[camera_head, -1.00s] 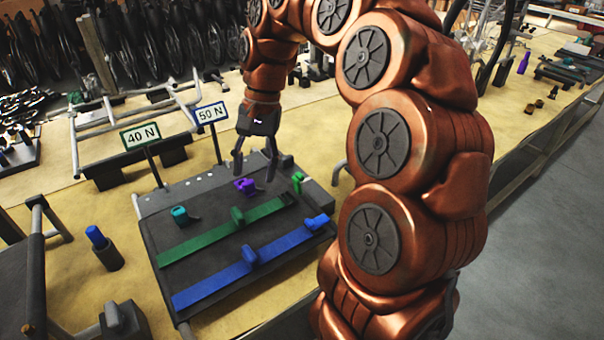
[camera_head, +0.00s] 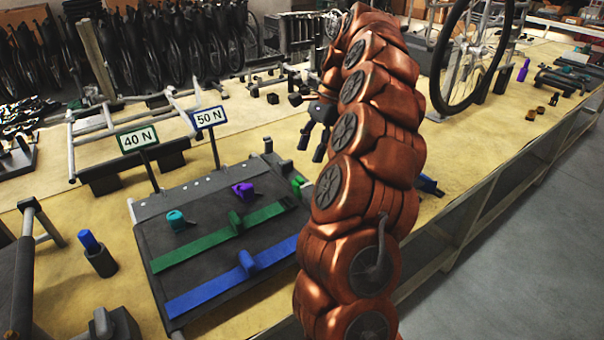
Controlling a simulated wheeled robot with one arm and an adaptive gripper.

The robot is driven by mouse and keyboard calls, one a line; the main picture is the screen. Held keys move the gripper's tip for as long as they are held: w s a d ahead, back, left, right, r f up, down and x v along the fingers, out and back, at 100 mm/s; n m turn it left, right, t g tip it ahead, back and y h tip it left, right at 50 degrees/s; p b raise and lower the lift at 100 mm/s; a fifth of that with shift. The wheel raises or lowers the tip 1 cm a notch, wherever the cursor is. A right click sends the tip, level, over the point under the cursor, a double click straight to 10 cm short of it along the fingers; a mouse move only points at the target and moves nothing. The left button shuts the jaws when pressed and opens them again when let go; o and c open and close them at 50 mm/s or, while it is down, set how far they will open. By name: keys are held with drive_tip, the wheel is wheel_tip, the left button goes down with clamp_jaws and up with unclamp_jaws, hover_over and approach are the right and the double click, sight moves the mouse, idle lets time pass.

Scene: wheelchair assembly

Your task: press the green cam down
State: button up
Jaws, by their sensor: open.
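A dark board (camera_head: 205,258) lies on the table with a green strap (camera_head: 190,254) and a blue strap (camera_head: 205,296) across it. A green cam (camera_head: 236,222) stands up on the middle of the green strap. A smaller green piece (camera_head: 298,184) stands near the board's right edge, close to that strap's end. My gripper (camera_head: 311,152) is open and empty, fingers pointing down. It appears above and beyond the board's far right corner, apart from both green pieces. My arm hides the board's right edge and the blue strap's right end.
On the board are a teal knob (camera_head: 176,220), a purple knob (camera_head: 243,190) and a blue cam (camera_head: 247,262). Signs reading 40 N (camera_head: 138,138) and 50 N (camera_head: 208,117) stand behind it. A blue-topped peg (camera_head: 98,254) stands left. A large wheel (camera_head: 437,75) stands back right.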

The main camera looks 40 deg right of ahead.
sight(300, 178)
drive_tip(key=shift+p+x, duration=0.3)
drive_tip(key=shift+x, duration=3.3)
clamp_jaws()
